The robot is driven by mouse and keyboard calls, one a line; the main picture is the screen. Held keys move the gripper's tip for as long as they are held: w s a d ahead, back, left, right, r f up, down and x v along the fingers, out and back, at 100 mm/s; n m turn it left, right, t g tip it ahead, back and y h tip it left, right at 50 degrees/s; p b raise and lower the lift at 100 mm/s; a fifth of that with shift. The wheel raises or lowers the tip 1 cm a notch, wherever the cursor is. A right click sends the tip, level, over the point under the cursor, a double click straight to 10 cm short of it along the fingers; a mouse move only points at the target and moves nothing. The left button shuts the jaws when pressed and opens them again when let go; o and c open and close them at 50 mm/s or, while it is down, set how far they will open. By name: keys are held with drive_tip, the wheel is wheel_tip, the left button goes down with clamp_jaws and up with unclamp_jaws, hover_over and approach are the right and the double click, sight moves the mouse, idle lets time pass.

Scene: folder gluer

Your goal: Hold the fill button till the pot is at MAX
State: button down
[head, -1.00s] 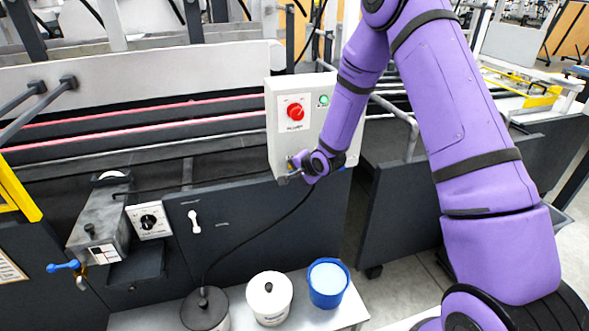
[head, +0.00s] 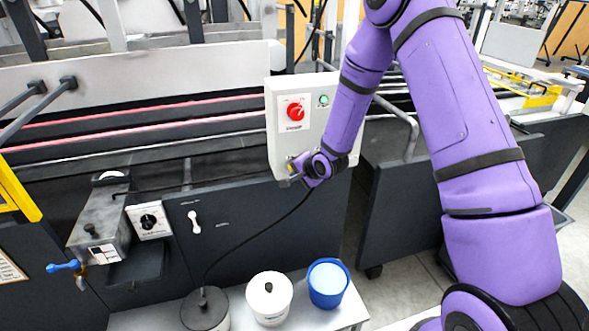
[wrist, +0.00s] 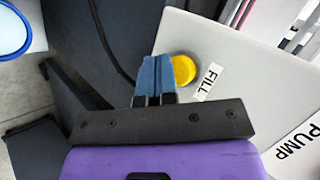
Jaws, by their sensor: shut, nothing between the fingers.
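The yellow fill button (wrist: 183,70) is on the grey control box, beside the FILL label (wrist: 210,80) in the wrist view. My gripper (wrist: 155,60) is shut and empty, its blue fingertips at the button's edge and overlapping part of it in the picture. I cannot tell whether they press it. In the head view my gripper (head: 292,175) is at the lower left of the control box (head: 318,102). The grey metal pot (head: 100,222) is on the machine at left, with a small white gauge plate (head: 103,253) on its front. Its level is too small to read.
The box also carries a red pump knob (head: 295,112) and a green light (head: 323,100). Below stand a dark lidded container (head: 205,312), a white lidded bucket (head: 270,298) and a blue bucket (head: 328,283).

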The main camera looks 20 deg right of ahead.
drive_tip(key=shift+s, duration=0.2)
drive_tip(key=s, duration=0.5)
idle(0.6)
